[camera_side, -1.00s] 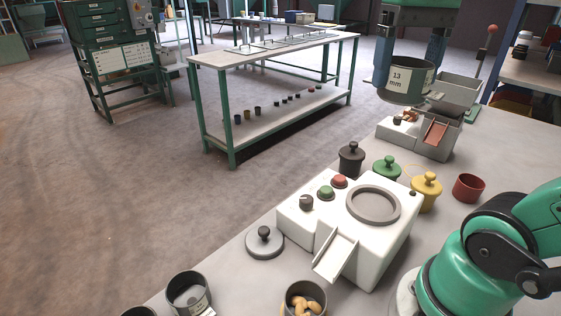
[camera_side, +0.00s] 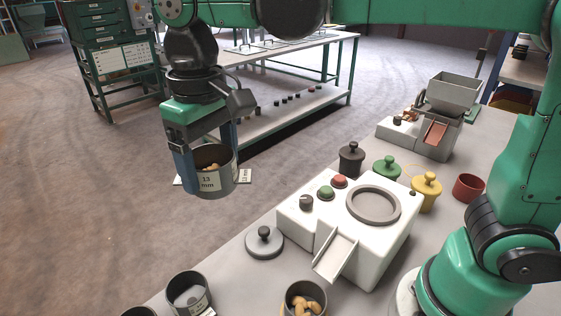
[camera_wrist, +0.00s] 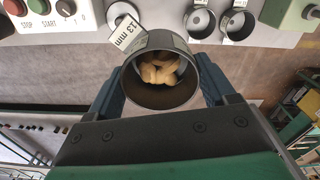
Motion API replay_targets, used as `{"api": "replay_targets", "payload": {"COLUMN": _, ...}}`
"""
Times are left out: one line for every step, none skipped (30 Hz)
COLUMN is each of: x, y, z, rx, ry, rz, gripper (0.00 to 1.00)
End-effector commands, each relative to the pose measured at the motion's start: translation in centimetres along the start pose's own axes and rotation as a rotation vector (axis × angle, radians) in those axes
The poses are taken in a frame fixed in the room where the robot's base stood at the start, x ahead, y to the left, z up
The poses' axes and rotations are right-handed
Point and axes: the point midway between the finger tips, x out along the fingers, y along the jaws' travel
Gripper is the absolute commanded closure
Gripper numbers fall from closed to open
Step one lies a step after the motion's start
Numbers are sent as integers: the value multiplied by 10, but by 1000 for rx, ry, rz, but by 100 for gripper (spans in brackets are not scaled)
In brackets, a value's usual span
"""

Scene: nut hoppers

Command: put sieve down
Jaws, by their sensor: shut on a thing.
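The sieve (camera_side: 218,183) is a dark grey cylinder with a white "13 mm" label. My gripper (camera_side: 211,160) is shut on it, with a blue finger on each side. It hangs upright in the air, left of the white machine and above the bench edge or floor; the exact height is hard to tell. Several tan nuts lie inside it. In the wrist view the sieve (camera_wrist: 152,98) sits between my gripper's fingers (camera_wrist: 163,90), with the nuts (camera_wrist: 160,68) showing through its open top.
The white machine (camera_side: 390,240) has a round grey ring (camera_side: 373,205) and a chute. A grey lid (camera_side: 265,243) lies beside it. Another labelled sieve (camera_side: 188,294) and a pot of nuts (camera_side: 305,298) stand at the front. Knobbed lids and a red cup (camera_side: 468,187) stand behind.

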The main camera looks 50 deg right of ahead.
Motion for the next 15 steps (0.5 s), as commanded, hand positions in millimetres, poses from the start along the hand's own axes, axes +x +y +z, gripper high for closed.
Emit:
{"api": "replay_targets", "payload": {"x": 11, "y": 0, "z": 0, "rx": -1, "ry": 0, "rz": 0, "gripper": 78}}
{"api": "replay_targets", "payload": {"x": 18, "y": 0, "z": 1, "rx": 0, "ry": 0, "rz": 0, "gripper": 78}}
{"api": "replay_targets", "payload": {"x": 28, "y": 0, "z": 0, "rx": 1, "ry": 0, "rz": 0, "gripper": 78}}
{"api": "replay_targets", "payload": {"x": 35, "y": 0, "z": 0, "rx": 1, "ry": 0, "rz": 0, "gripper": 78}}
{"api": "replay_targets", "payload": {"x": 43, "y": 0, "z": 0, "rx": 1, "ry": 0, "rz": 0, "gripper": 78}}
{"api": "replay_targets", "payload": {"x": 53, "y": 0, "z": 0, "rx": 2, "ry": 0, "rz": 0, "gripper": 78}}
{"api": "replay_targets", "payload": {"x": 60, "y": 0, "z": 0, "rx": 2, "ry": 0, "rz": 0, "gripper": 78}}
{"api": "replay_targets", "payload": {"x": 67, "y": 0, "z": 0, "rx": 2, "ry": 0, "rz": 0, "gripper": 78}}
{"api": "replay_targets", "payload": {"x": 77, "y": 1, "z": 1, "rx": 2, "ry": 0, "rz": 0, "gripper": 78}}
{"api": "replay_targets", "payload": {"x": 84, "y": 1, "z": 0, "rx": 2, "ry": 0, "rz": 0, "gripper": 78}}
{"api": "replay_targets", "payload": {"x": 92, "y": 1, "z": 0, "rx": 2, "ry": 0, "rz": 0, "gripper": 78}}
{"api": "replay_targets", "payload": {"x": 101, "y": 1, "z": 1, "rx": 2, "ry": 0, "rz": 0, "gripper": 78}}
{"api": "replay_targets", "payload": {"x": 108, "y": 1, "z": 0, "rx": 3, "ry": 0, "rz": 0, "gripper": 78}}
{"api": "replay_targets", "payload": {"x": 115, "y": 1, "z": 0, "rx": 3, "ry": 0, "rz": 0, "gripper": 78}}
{"api": "replay_targets", "payload": {"x": 123, "y": 1, "z": 0, "rx": 3, "ry": 0, "rz": 0, "gripper": 78}}
